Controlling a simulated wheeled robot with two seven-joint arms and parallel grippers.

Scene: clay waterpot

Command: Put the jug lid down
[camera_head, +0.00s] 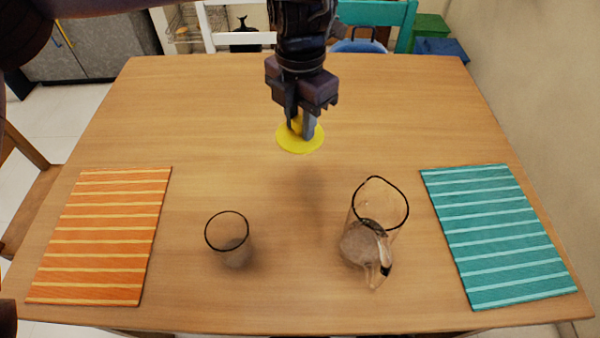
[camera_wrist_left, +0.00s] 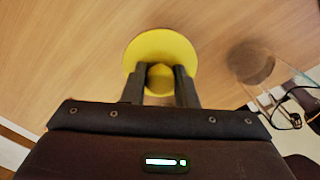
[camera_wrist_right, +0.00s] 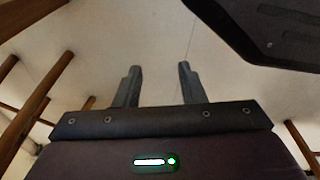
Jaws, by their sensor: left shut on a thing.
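The yellow round jug lid (camera_head: 300,142) is at the far middle of the wooden table in the head view. My left gripper (camera_head: 301,128) is shut on its knob from above. The left wrist view shows the lid (camera_wrist_left: 178,48) and its knob between the two fingers of the gripper (camera_wrist_left: 161,76). I cannot tell whether the lid touches the table or hangs just above it. The clear jug (camera_head: 368,225) stands uncovered at the near right, with its handle towards me. My right gripper (camera_wrist_right: 158,72) is open and empty in the right wrist view, above the floor.
A clear glass (camera_head: 230,240) with a dark rim stands left of the jug. An orange striped mat (camera_head: 100,235) lies at the left, a teal striped mat (camera_head: 498,235) at the right. The table (camera_head: 215,130) around the lid is clear. Chairs stand beyond the far edge.

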